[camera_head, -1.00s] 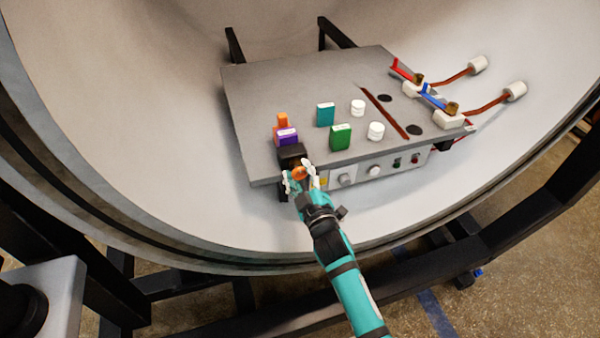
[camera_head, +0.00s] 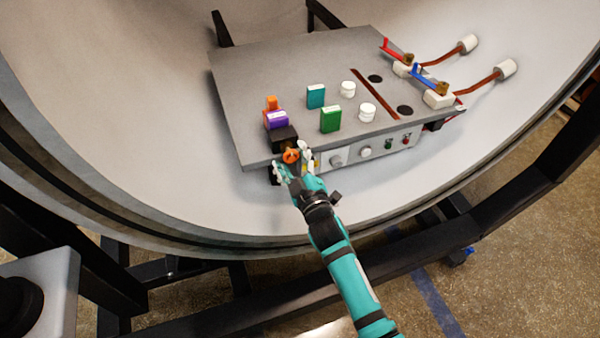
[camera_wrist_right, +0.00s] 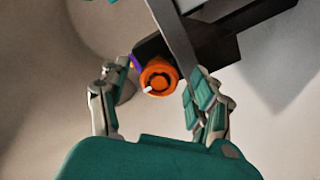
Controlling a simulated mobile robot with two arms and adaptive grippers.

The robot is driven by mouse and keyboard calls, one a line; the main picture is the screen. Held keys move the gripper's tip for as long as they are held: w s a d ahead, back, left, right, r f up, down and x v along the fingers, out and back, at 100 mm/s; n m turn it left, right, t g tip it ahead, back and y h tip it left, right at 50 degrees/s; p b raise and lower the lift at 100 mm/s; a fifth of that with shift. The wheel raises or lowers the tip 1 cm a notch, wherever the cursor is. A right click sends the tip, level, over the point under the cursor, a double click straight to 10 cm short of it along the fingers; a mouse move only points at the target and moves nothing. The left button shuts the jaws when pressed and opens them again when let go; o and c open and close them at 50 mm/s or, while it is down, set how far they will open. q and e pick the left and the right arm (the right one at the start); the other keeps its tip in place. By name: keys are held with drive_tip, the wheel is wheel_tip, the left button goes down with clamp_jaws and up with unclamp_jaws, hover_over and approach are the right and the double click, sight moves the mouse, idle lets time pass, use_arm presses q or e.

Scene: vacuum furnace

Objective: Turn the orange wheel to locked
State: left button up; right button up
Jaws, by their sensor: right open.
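The orange wheel (camera_head: 291,156) is a small round knob on the front of a black block (camera_head: 284,137) at the panel's front left edge. It also shows in the right wrist view (camera_wrist_right: 159,77), with a white mark at its lower left. My right gripper (camera_head: 292,167) is open, its fingers to either side of the wheel. In the right wrist view my right gripper (camera_wrist_right: 158,92) has the wheel between its fingertips, with gaps on both sides, so I see no contact. My left gripper is not in view.
The grey panel (camera_head: 235,95) sits inside a large round chamber (camera_head: 140,90). Purple (camera_head: 276,120), teal (camera_head: 316,96) and green (camera_head: 331,119) blocks and white cylinders (camera_head: 367,112) stand on it. Red (camera_head: 394,49) and blue (camera_head: 428,77) levers are at the right. Front knobs (camera_head: 338,161) lie just right of my gripper.

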drive_tip(key=v, duration=1.1)
drive_tip(key=s+d+f+m+g+h, duration=0.1)
drive_tip(key=s+d+f+m+g, duration=0.2)
drive_tip(key=f, duration=0.8)
drive_tip(key=s+d+f+g+h, duration=0.15)
drive_tip(key=s+f, duration=0.35)
drive_tip(key=f, duration=0.7)
drive_tip(key=s+d+f+m+g+h, duration=0.1)
drive_tip(key=s+d+f+m+g, duration=0.2)
drive_tip(key=f, duration=0.8)
drive_tip(key=s+d+f+m+g, duration=0.1)
drive_tip(key=s+d+f+g, duration=0.2)
drive_tip(key=s, duration=0.7)
drive_tip(key=s+d+f+m+g+h, duration=0.1)
drive_tip(key=s+d+f+g, duration=0.1)
drive_tip(key=s+d+f, duration=0.3)
drive_tip(key=s+d+f+m+g+h, duration=0.1)
drive_tip(key=s+d+f+m+g, duration=0.1)
drive_tip(key=s+f, duration=0.7)
drive_tip(key=s+d+g, duration=0.1)
drive_tip(key=s+d, duration=0.1)
drive_tip(key=s, duration=0.5)
drive_tip(key=shift+g, duration=0.35)
